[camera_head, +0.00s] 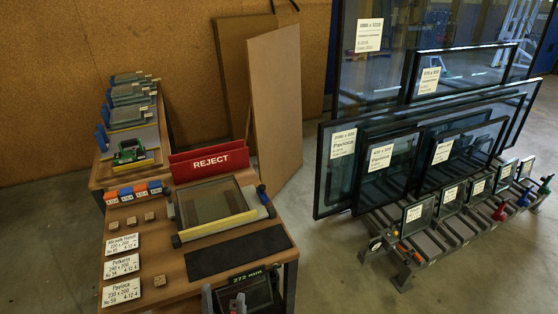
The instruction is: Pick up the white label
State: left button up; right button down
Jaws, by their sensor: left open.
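Three white labels with black print lie in a column on the left side of the wooden table: the top label (122,243), the middle label (122,266) and the bottom label (122,292). Which one the task means cannot be told. My right gripper does not show.
A framed glass unit (212,204) lies on the table (180,265) beside a red REJECT sign (209,162) and a black mat (236,250). Small wooden blocks (160,280) sit near the labels. A rack (425,245) of glass panes stands right, with open floor between.

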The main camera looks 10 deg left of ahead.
aim_at(130, 242)
jog(key=u, duration=1.65)
